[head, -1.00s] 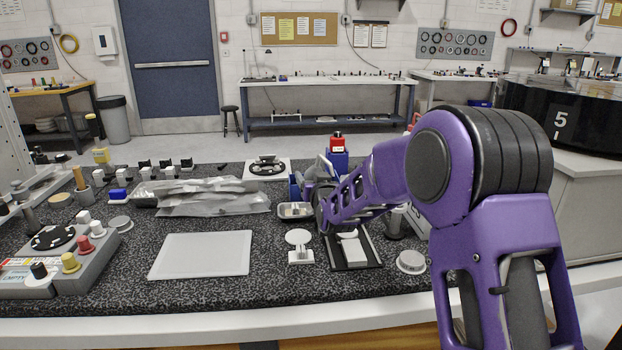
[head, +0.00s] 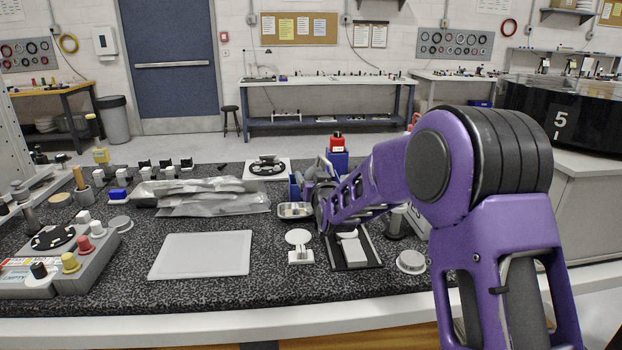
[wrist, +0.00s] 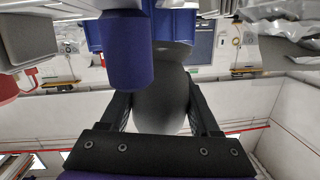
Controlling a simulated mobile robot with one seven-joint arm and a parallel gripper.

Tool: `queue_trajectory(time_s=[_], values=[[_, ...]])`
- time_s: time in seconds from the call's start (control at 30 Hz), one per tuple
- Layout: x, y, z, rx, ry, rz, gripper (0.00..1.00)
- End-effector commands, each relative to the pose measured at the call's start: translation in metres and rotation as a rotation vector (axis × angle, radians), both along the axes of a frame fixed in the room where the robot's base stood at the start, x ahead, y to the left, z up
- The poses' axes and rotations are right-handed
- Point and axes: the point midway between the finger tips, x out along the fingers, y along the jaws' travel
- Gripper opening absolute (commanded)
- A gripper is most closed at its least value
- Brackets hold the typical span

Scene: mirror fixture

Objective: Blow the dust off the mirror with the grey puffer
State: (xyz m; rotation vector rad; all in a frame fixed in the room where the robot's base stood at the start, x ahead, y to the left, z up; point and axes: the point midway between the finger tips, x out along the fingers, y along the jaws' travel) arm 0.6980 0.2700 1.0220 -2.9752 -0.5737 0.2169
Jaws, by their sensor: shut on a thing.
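My gripper (wrist: 163,108) is shut on the grey puffer (wrist: 160,110), a dark rounded bulb between the two black fingers in the wrist view. In the head view my gripper is at the back right of the mat, among blue holders, and my purple arm mostly hides it. I cannot make out the puffer there. A pale round disc on a small white mount (head: 299,240) stands on the mat in front of the gripper; it may be the mirror. I cannot tell whether dust lies on it.
A blue holder with a red-topped bottle (head: 337,146) stands behind my gripper. A metal tray (head: 294,211) and a black tray with white blocks (head: 352,250) are close by. A grey plate (head: 202,255) lies left of centre. Clear bags (head: 213,197) lie farther back.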

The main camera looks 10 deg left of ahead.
Motion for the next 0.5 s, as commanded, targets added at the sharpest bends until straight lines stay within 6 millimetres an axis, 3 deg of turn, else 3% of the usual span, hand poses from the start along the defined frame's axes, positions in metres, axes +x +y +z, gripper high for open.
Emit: queue_trajectory(time_s=[0.33,0.5], values=[[0.000,0.000,0.001,0.000,-0.001,0.000,0.43],[0.000,0.000,0.011,0.001,-0.003,0.000,0.43]])
